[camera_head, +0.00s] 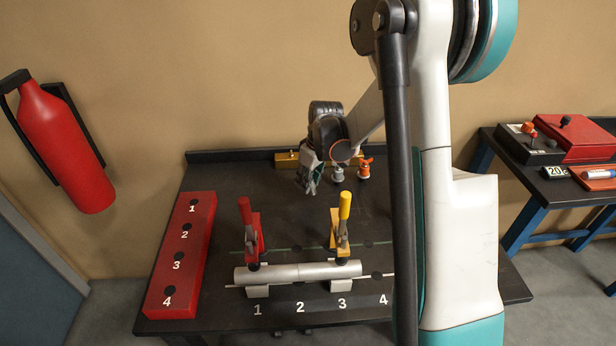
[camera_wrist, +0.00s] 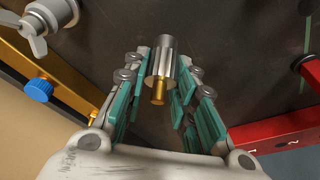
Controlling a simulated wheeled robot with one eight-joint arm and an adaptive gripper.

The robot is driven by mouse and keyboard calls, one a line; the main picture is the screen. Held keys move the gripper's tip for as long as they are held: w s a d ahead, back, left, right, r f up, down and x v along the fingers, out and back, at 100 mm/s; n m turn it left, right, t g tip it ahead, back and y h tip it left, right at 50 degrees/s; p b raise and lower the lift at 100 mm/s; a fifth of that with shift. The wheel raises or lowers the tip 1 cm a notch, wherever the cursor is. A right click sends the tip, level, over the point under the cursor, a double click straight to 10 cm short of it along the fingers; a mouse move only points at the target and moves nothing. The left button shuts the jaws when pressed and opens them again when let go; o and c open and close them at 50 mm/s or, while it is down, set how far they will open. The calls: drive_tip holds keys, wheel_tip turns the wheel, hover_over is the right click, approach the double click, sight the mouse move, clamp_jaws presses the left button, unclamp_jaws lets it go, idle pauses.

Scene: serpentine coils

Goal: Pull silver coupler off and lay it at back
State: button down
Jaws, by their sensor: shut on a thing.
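The silver coupler (camera_wrist: 166,57) is a short silver cylinder with a flange and a brass end that faces the wrist camera. It sits between the teal-padded fingers of my gripper (camera_wrist: 161,84), which is shut on it. In the head view my gripper (camera_head: 312,187) points down over the back middle of the dark table (camera_head: 240,190), and I cannot make out the coupler there. I cannot tell whether the coupler touches the tabletop.
A yellow bar (camera_head: 287,160) lies along the back edge. A silver fitting (camera_head: 338,174) and an orange fitting (camera_head: 365,168) stand right of my gripper. A red numbered block (camera_head: 184,250) is at left. Red (camera_head: 251,232) and yellow (camera_head: 341,228) clamps stand by a silver tube (camera_head: 297,273) in front.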

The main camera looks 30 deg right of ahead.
drive_tip(key=shift+f, duration=0.55)
drive_tip(key=c, duration=1.2)
unclamp_jaws()
drive_tip(key=shift+r, duration=0.15)
